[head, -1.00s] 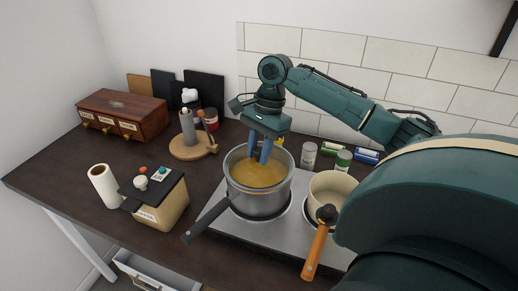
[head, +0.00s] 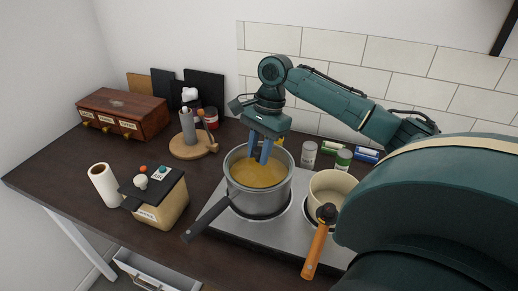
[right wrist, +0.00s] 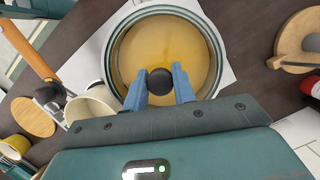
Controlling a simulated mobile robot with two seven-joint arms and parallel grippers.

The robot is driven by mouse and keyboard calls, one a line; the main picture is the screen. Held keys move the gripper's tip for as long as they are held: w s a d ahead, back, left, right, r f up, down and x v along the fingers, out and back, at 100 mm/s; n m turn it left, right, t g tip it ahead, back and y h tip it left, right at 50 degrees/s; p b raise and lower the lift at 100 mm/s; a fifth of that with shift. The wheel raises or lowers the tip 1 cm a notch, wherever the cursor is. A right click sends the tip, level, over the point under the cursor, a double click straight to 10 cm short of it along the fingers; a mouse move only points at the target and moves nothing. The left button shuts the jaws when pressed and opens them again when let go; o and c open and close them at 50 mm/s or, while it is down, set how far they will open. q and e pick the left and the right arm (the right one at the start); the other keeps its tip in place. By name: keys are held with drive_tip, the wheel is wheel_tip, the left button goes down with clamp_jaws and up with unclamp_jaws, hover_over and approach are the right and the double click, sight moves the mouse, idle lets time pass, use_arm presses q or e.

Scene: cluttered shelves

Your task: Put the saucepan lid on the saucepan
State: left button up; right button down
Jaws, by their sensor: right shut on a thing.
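The steel saucepan (head: 258,203) stands on the left hotplate, its dark handle pointing to the front left. The saucepan lid (right wrist: 138,42) looks like clear glass with a rim and a round black knob (right wrist: 160,82). My right gripper (head: 261,154) is shut on the knob, one blue finger on each side. In the right wrist view, the gripper (right wrist: 160,88) holds the lid over the saucepan's opening, with yellowish contents showing through. The lid looks roughly level and centred at the rim; whether it touches all round I cannot tell. My left gripper is not in view.
Jars (head: 309,155) stand behind the hob. A wooden holder (head: 190,148), a box (head: 158,204) and a paper roll (head: 104,186) are to the left.

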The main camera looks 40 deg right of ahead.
drive_tip(key=shift+f, duration=0.25)
drive_tip(key=c, duration=1.1)
unclamp_jaws()
drive_tip(key=shift+o, duration=0.2)
drive_tip(key=shift+r, duration=3)
